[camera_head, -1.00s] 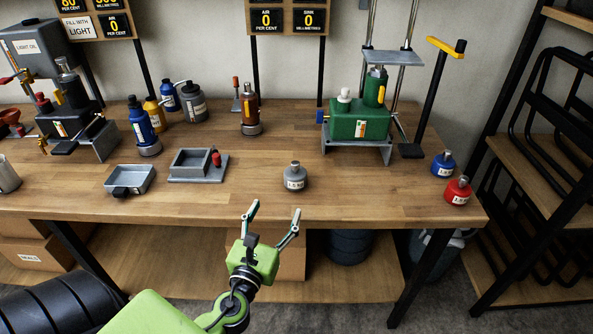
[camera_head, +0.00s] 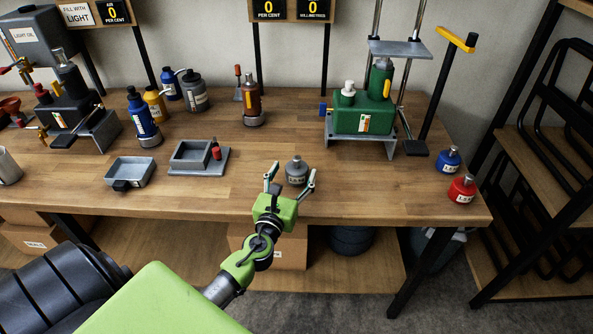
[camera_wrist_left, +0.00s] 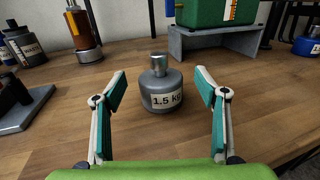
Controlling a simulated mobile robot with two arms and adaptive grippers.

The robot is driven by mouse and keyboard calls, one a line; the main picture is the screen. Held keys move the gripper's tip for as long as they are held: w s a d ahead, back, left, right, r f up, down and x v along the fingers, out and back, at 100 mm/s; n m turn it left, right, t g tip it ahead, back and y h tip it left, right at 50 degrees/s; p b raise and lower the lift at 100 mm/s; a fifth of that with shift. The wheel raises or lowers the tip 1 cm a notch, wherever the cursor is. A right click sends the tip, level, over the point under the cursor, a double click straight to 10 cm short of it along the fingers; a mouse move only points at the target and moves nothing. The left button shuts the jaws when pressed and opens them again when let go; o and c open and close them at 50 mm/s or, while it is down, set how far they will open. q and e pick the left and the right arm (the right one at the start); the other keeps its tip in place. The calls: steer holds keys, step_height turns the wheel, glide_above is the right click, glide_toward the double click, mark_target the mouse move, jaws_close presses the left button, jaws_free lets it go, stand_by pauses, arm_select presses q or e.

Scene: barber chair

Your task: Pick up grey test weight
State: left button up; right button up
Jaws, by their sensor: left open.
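The grey test weight (camera_head: 297,172) stands upright near the front of the wooden bench. In the left wrist view the weight (camera_wrist_left: 161,88) shows a label reading 1.5 kg and a small metal knob on top. My left gripper (camera_head: 290,180) is open, just in front of the weight. In the left wrist view the fingers of my left gripper (camera_wrist_left: 164,88) are spread to either side of the weight's line, with gaps on both sides. The weight appears centred between them and slightly beyond the tips. My right gripper is not in view.
A green machine on a grey stand (camera_head: 362,145) is behind to the right. A grey tray (camera_head: 130,170) and a grey block fixture (camera_head: 198,158) lie to the left. Blue (camera_head: 448,160) and red (camera_head: 461,189) weights stand at the right edge. The wood around the grey weight is clear.

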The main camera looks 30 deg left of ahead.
mark_target(295, 166)
arm_select(q)
steer(key=x, duration=0.4)
steer(key=shift+f, duration=0.1)
steer(key=shift+s, duration=0.15)
steer(key=shift+c, duration=0.4)
jaws_close()
steer(key=shift+r, duration=0.35)
steer(key=shift+r, duration=0.1)
